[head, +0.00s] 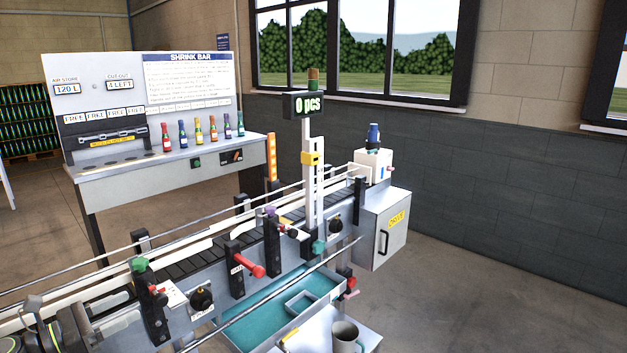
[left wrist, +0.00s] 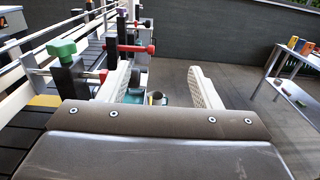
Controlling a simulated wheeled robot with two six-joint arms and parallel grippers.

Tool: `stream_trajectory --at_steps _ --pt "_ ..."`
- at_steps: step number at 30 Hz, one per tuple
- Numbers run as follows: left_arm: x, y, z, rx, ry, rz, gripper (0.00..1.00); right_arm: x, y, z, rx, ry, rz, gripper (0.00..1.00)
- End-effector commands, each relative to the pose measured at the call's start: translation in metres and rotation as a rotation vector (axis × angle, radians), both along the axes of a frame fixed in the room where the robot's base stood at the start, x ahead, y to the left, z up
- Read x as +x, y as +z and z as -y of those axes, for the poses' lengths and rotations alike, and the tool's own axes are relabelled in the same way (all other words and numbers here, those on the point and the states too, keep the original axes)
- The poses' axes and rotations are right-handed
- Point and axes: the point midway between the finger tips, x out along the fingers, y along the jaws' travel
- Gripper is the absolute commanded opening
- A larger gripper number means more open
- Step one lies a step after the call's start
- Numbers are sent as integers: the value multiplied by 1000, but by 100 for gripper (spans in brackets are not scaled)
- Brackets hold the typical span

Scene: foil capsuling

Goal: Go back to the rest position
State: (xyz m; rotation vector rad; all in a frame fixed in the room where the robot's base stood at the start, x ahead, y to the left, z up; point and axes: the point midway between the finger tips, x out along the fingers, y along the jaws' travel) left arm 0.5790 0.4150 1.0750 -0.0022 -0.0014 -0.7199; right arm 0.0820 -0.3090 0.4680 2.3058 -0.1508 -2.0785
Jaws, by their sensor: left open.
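My left gripper (head: 118,312) comes in at the lower left of the head view, in front of the near end of the conveyor. In the left wrist view its two pale fingers stand wide apart (left wrist: 160,78), with nothing held between them. It is open and empty. A green knob (head: 140,264) on a black post is close to the fingers, and in the wrist view this green knob (left wrist: 61,47) is to the left of them. I cannot tell the exact gap. My right gripper is in neither view.
The conveyor (head: 185,264) with rails runs from lower left to a white cabinet (head: 384,232). A red knob (head: 257,270) sticks out from its front. A teal tray (head: 255,322) and a grey mug (head: 345,338) are below. The shrink bar bench (head: 180,165) stands behind. Floor at right is clear.

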Motion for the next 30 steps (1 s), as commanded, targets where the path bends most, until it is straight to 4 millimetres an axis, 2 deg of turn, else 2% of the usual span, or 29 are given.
stream_trajectory --at_steps 6,11,19,26,30 --pt "0 -6 7 -143 77 -45 58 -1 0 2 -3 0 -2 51" --pt "-1 -12 11 -272 147 -89 58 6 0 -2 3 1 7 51" --pt "-11 -29 15 -613 322 -207 58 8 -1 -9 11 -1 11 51" --pt "-44 -67 12 -1132 584 -396 58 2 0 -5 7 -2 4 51" --pt "-78 -98 11 -1462 764 -513 58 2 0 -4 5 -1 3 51"
